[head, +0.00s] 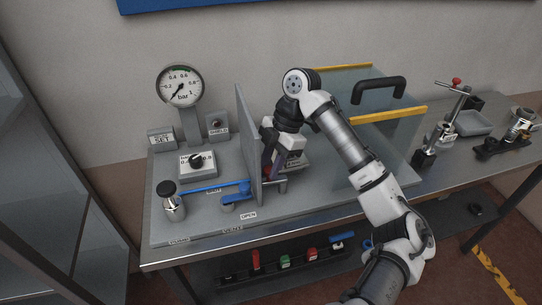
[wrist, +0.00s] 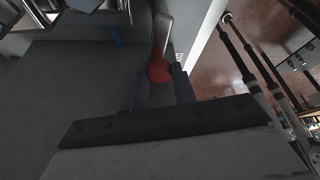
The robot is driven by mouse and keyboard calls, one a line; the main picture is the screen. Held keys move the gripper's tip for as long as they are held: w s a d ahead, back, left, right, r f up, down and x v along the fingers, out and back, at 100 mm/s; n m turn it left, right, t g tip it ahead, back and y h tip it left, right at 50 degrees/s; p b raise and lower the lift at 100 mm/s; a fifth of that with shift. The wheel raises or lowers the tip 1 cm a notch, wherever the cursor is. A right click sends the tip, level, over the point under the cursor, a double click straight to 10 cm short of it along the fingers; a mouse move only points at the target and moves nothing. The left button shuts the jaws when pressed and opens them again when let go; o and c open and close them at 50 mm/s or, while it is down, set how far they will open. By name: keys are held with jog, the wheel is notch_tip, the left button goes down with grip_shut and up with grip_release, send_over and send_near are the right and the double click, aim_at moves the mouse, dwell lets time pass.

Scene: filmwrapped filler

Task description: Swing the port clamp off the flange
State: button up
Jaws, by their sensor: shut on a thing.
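My gripper (head: 268,167) is low behind the upright grey panel (head: 248,150) in the head view, and its fingertips are partly hidden there. In the wrist view the two dark fingers of my gripper (wrist: 163,82) stand on either side of a lever with a red end (wrist: 159,70) and are shut on it. The lever's metal shank (wrist: 163,38) runs away from the fingers. It looks like the port clamp's handle. I cannot make out the flange or how the clamp sits on it.
A pressure gauge (head: 180,87), a switch box (head: 197,163) and a blue-handled valve (head: 236,198) stand left of the panel. A clear cover with a black handle (head: 379,90) is behind my arm. Metal fixtures (head: 508,137) stand at the right.

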jog(key=shift+s+n, duration=0.1)
jog(key=shift+n, duration=0.3)
jog(key=o, duration=0.7)
jog(key=b+v, duration=0.1)
jog(key=v, duration=1.3)
jog(key=shift+a, duration=0.15)
jog(key=shift+f, duration=0.1)
